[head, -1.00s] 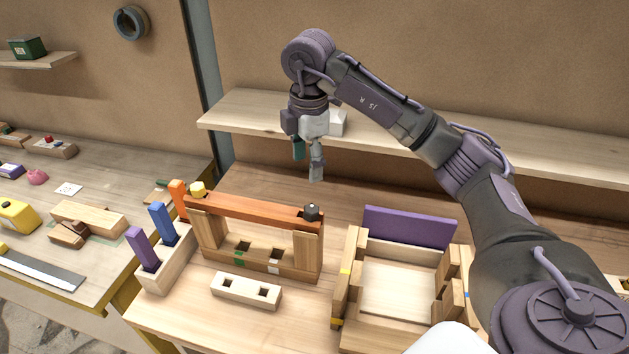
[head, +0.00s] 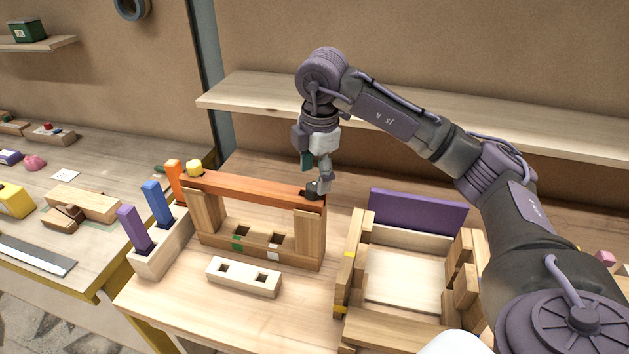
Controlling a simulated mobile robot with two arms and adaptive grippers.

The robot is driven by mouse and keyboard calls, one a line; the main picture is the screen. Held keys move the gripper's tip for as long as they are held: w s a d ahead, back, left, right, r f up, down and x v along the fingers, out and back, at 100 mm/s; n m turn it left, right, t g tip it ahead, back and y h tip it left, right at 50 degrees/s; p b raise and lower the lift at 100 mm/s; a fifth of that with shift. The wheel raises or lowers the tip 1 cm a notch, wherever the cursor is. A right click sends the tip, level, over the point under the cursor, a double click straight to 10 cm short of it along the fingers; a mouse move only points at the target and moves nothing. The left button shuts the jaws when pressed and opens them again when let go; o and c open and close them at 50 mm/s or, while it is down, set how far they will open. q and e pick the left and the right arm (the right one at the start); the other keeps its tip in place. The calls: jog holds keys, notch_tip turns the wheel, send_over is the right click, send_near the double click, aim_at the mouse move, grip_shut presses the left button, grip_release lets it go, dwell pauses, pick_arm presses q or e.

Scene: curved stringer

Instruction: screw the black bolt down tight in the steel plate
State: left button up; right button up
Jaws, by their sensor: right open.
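The black bolt (head: 312,190) stands at the right end of an orange-brown bar (head: 255,189). The bar looks like wood and lies across two wooden uprights; I see no clear steel plate. My right gripper (head: 317,175) points down just above and behind the bolt, with its fingers apart. One fingertip looks close beside the bolt head; I cannot tell whether it touches. The bolt's shank is hidden. A yellow bolt (head: 194,168) stands at the bar's left end. My left gripper is not in view.
A block with orange, blue (head: 157,203) and purple pegs stands left of the frame. A pale block with two square holes (head: 244,277) lies in front. A wooden box with a purple back panel (head: 417,212) stands right. A shelf (head: 420,115) runs behind.

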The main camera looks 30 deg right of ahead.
aim_at(314, 186)
jog(key=shift+w+f, duration=0.2)
jog(key=shift+f, duration=1.4)
